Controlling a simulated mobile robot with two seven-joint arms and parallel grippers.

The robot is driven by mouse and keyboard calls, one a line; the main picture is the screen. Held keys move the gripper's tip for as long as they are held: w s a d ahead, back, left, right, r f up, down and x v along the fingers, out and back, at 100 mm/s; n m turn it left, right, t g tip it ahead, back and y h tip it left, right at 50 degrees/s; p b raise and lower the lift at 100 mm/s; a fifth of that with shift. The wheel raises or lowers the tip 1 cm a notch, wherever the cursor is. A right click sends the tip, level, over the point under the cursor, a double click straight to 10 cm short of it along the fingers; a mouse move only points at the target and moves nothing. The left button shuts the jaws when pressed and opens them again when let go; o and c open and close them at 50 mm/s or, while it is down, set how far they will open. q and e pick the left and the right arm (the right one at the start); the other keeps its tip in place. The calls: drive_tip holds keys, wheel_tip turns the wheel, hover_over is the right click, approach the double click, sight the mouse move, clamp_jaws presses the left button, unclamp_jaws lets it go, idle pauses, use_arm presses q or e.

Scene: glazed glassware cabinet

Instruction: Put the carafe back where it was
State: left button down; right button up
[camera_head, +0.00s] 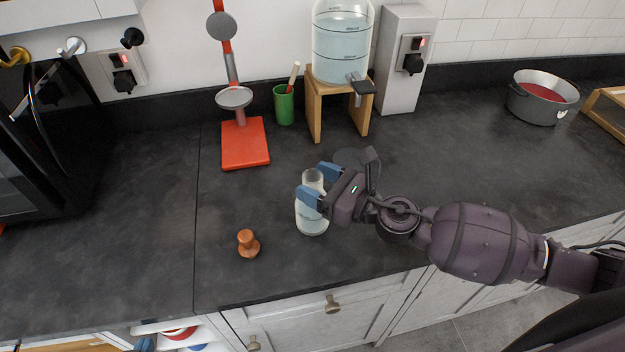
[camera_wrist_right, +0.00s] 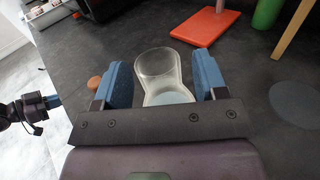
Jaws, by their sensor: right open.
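The glass carafe (camera_head: 312,218) stands upright on the dark counter, with clear liquid in its lower part. My right gripper (camera_head: 317,184) is open, its blue fingers on either side of the carafe's upper part. In the right wrist view, the carafe (camera_wrist_right: 157,75) shows between the two fingers (camera_wrist_right: 160,85), with a gap visible on each side. My left gripper (camera_head: 145,343) shows only as a small blue piece at the bottom edge, and in the right wrist view (camera_wrist_right: 45,103) at the left; its opening cannot be made out.
A dark round patch (camera_head: 350,158) lies behind my right gripper. Behind are a red-based stand (camera_head: 245,145), a green cup (camera_head: 284,105) and a water dispenser (camera_head: 341,50) on a wooden stand. A pot (camera_head: 535,105) stands right.

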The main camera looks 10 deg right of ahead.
drive_tip(key=b+v, duration=0.3)
drive_tip(key=v, duration=0.8)
idle(0.4)
drive_tip(key=shift+s, duration=0.1)
